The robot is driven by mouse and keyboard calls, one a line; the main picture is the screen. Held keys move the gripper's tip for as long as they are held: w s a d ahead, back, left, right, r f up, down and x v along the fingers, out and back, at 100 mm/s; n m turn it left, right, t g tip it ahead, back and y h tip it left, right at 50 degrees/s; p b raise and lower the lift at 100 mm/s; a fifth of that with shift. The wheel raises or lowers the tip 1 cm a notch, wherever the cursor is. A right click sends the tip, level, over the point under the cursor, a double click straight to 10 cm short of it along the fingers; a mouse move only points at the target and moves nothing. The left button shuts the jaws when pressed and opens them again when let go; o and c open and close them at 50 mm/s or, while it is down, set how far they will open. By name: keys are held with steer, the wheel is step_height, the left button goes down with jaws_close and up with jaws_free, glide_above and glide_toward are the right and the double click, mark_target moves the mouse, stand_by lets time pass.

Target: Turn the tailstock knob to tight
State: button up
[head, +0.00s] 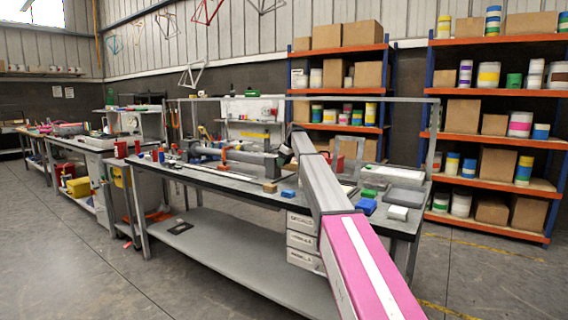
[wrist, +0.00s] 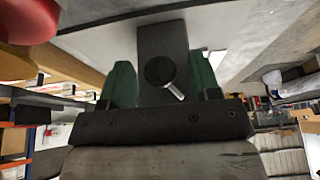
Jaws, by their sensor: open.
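In the wrist view, the tailstock knob (wrist: 158,71) is a round dark disc with a short pale metal handle (wrist: 174,91) pointing down and right. It sits in front of a dark upright block (wrist: 162,38). The green fingers of my gripper (wrist: 160,78) are open, one on each side of the knob and block. Gaps show between the fingers and the knob. In the head view, my arm reaches over the bench, and its end is too small and partly hidden to read. A grey tube (head: 232,155) with orange parts lies along the bench there.
The workbench (head: 245,185) carries a small brown block (head: 270,188), blue blocks (head: 366,207) and a white block (head: 398,213). A red rounded thing (wrist: 27,20) is close at upper left in the wrist view. Open floor lies in front of the bench.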

steer(key=c, duration=0.9)
steer(key=shift+w, duration=0.1)
steer(key=shift+w+d+m+g+y, duration=0.1)
steer(key=shift+m+g+y, duration=0.05)
steer(key=shift+g+y, duration=0.35)
steer(key=shift+w+d+m+g+y, duration=0.15)
steer(key=shift+g+y, duration=0.25)
steer(key=shift+g, duration=0.2)
steer(key=shift+m+g+y, duration=0.5)
steer(key=shift+g+y, duration=0.9)
steer(key=shift+g, duration=0.2)
steer(key=shift+f, duration=0.1)
steer(key=o, duration=0.9)
